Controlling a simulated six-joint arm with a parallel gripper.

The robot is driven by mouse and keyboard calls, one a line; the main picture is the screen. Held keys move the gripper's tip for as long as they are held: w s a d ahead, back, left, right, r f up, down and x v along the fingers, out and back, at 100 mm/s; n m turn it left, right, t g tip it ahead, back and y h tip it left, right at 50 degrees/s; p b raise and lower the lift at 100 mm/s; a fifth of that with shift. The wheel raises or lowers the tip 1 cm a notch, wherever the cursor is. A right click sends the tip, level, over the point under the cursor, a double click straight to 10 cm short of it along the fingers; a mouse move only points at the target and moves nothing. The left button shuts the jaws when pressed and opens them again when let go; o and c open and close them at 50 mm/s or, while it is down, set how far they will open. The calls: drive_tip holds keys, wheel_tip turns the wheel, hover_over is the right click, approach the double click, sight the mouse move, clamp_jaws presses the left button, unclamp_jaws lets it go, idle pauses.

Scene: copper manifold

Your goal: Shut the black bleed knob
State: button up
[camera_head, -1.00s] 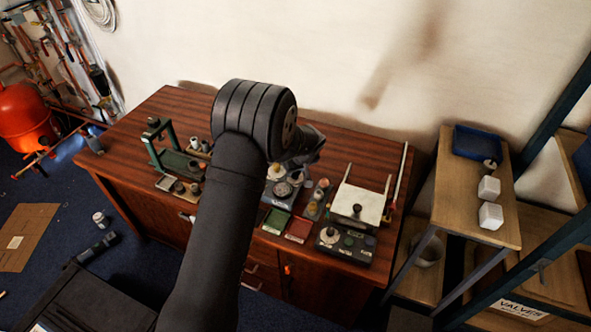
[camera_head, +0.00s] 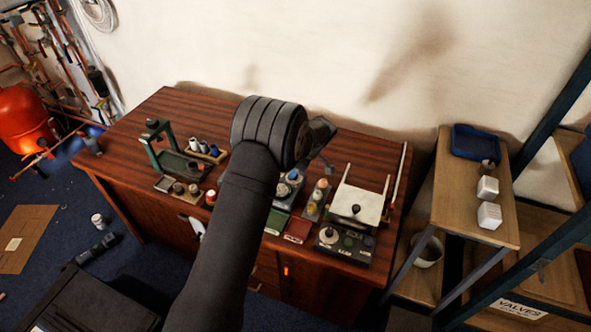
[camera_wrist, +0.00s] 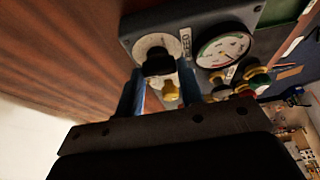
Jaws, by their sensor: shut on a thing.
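In the wrist view the black bleed knob (camera_wrist: 157,60) stands on a pale round dial beside the letters "BLEED" on a dark panel (camera_wrist: 135,30). My gripper (camera_wrist: 160,75) has one finger on each side of the knob and is shut on it. The knob's pointer direction is hard to make out. A round gauge (camera_wrist: 222,48) sits to the right on the same panel. In the head view my arm and wrist cover much of the panel, and the knob and fingertips cannot be made out there.
More coloured knobs (camera_wrist: 252,78) lie below the gauge. On the wooden bench, a green stand (camera_head: 160,145) is at left and a white-topped box (camera_head: 358,203) at right.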

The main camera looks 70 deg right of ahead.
idle(0.5)
drive_tip(key=o, duration=1)
drive_tip(key=v, duration=1.7)
drive_tip(key=shift+r, duration=0.25)
drive_tip(key=x, duration=1.7)
drive_tip(key=shift+f, duration=0.25)
drive_tip(key=shift+r, duration=0.1)
